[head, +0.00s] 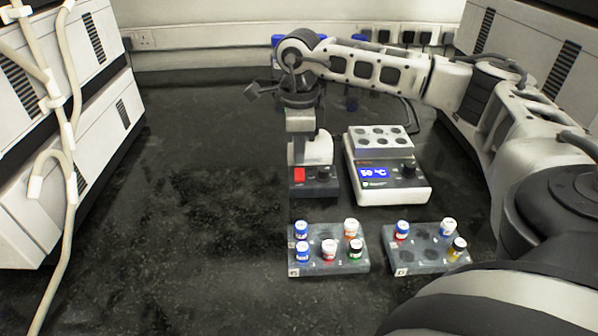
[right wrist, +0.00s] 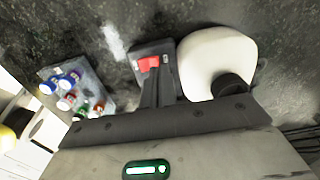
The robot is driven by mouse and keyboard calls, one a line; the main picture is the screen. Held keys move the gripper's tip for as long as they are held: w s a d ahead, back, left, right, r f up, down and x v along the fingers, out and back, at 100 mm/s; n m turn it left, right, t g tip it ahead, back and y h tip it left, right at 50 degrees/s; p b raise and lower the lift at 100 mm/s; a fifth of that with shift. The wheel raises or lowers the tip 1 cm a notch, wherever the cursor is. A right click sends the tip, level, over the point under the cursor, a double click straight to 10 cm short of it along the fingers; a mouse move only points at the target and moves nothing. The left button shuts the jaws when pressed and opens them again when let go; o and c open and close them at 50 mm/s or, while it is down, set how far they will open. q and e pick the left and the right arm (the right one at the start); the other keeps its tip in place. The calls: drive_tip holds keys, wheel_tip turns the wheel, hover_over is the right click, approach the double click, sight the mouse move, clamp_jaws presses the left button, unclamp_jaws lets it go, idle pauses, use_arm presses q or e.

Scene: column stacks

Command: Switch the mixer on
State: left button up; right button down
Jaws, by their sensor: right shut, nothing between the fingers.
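The mixer is a small device with a dark base (head: 318,189), a white rounded top (head: 317,149) and a dark knob. A red switch (head: 299,174) sits at the front left of its base. In the right wrist view the red switch (right wrist: 148,63) is just beyond my fingertips, beside the white top (right wrist: 215,62). My right gripper (right wrist: 152,82) points down over the mixer, shut and empty. Its fingertips look close to the switch; I cannot tell whether they touch it. In the head view the fingers are mostly hidden. My left gripper is out of view.
A white heater block (head: 392,197) with a blue 50 °C display stands right of the mixer. Two grey racks (head: 330,268) (head: 415,267) with capped vials stand in front. White cabinets (head: 60,95) flank the dark bench, which is clear at left.

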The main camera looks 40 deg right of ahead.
drive_tip(key=shift+f+b, duration=0.7)
drive_tip(key=shift+f, duration=0.4)
idle(0.6)
drive_tip(key=shift+r, duration=0.1)
drive_tip(key=shift+r+p, duration=2.05)
drive_tip(key=shift+r, duration=0.4)
drive_tip(key=shift+r, duration=0.1)
